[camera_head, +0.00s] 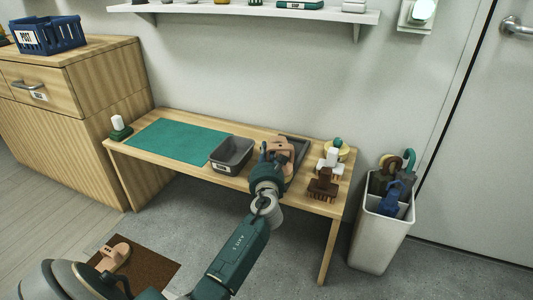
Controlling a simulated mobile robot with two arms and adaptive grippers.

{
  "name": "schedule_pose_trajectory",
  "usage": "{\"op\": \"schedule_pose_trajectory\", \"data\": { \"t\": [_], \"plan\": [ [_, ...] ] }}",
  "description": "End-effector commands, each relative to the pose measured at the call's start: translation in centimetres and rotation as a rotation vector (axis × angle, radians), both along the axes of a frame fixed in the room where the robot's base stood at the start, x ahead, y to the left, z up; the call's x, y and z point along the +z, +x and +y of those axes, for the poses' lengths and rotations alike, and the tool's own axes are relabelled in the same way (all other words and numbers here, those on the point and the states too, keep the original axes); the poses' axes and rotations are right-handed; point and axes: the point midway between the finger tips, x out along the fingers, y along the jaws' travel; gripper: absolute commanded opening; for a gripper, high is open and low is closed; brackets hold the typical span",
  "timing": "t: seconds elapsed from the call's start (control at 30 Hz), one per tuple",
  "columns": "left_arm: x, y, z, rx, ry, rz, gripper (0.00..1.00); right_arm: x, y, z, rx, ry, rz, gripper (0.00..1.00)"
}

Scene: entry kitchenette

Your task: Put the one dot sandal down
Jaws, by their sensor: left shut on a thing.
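My left gripper (268,160) reaches in over the bench and is shut on a tan sandal (284,147), which is partly hidden behind the fingers. The sandal is over the right half of the bench, in front of a dark grey tray (303,145); I cannot tell whether it touches anything below. Its dots are too small to count. Another tan sandal (118,252) lies on the brown mat (155,270) on the floor at the lower left. My right gripper is not in view.
The wooden bench (190,173) carries a green mat (175,142), a grey bin (232,155), a green-based brush (120,128) at the left end and brown (322,186) and white (331,160) brushes at the right. A white bin (378,238) stands right of it.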

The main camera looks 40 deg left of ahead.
Motion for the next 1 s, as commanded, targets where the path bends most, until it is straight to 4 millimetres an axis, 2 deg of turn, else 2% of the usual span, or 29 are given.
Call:
{"op": "schedule_pose_trajectory", "data": {
  "t": [0.27, 0.3, 0.37, 0.63, 0.77, 0.87, 1.0],
  "plan": [
    [-0.4, 0.0, 0.0, 0.000, 0.001, -0.001, 0.00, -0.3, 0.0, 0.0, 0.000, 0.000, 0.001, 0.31],
    [-0.4, 0.0, 0.0, 0.000, 0.000, 0.000, 0.18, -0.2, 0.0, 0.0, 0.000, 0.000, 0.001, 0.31],
    [-0.3, 0.0, 0.0, 0.000, 0.000, 0.000, 0.30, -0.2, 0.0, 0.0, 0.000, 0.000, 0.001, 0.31],
    [-0.4, 0.0, 0.0, 0.000, -0.001, 0.001, 0.31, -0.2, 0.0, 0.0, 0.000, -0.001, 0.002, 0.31],
    [-0.7, 0.0, -0.1, 0.000, -0.004, -0.002, 0.31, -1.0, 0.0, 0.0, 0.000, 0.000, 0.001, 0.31],
    [-0.2, -1.1, -0.9, -0.002, -0.001, 0.003, 0.31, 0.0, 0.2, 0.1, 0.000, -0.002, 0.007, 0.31],
    [0.1, -3.7, -2.5, -0.002, 0.000, 0.005, 0.31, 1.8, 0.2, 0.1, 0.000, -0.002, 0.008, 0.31]
  ]
}}
